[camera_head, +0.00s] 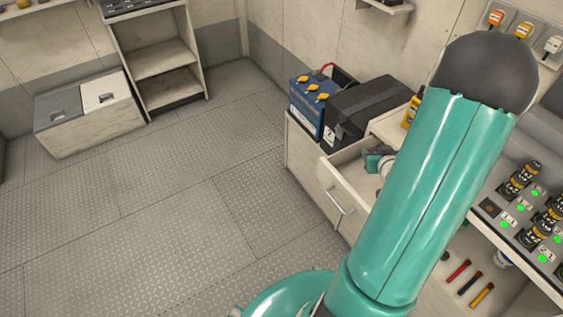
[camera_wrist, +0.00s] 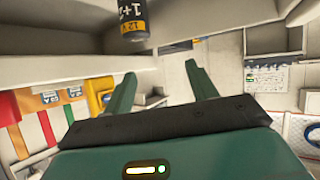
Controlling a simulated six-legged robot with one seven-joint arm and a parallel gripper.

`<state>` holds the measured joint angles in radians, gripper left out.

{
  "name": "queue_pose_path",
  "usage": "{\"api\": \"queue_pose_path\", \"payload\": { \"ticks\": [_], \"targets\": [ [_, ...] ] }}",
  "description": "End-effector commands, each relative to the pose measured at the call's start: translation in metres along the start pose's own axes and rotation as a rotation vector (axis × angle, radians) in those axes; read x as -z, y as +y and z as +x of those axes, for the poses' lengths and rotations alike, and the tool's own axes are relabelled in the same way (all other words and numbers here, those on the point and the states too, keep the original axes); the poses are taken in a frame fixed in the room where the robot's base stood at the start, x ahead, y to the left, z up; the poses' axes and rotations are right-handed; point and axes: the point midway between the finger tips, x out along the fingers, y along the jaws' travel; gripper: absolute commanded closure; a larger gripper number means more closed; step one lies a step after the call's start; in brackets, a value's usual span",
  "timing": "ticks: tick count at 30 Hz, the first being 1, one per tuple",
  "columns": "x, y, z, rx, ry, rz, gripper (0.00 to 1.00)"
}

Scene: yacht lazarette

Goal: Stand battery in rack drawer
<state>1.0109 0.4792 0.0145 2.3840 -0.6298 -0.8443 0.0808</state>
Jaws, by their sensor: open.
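A small dark cylindrical battery with an orange-yellow band shows at the top of the wrist view (camera_wrist: 132,18), which appears upside down. It seems upright, in or at the drawer; its base is out of frame. The drawer (camera_head: 338,188) is pulled out of the pale cabinet, its handle facing the floor. My gripper (camera_head: 375,160) is at the open drawer, partly hidden by my teal arm. In the wrist view its two green fingers (camera_wrist: 163,75) are spread with nothing between them, and the battery is clear of them. I cannot make out this battery in the head view.
A blue battery (camera_head: 310,102) with yellow caps and a black case (camera_head: 365,108) stand on the cabinet beside the drawer. A rack of several small batteries with green lights (camera_head: 528,215) is at right. Coloured torches (camera_head: 470,283) lie below. The floor at left is clear.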

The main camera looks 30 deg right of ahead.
Motion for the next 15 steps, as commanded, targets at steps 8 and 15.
{"api": "queue_pose_path", "payload": {
  "ticks": [8,15],
  "targets": [
    [0.095,-0.081,-0.035,-0.009,-0.145,-0.132,0.43],
    [0.141,-0.160,-0.104,0.029,-0.260,-0.169,0.43]
  ]
}}
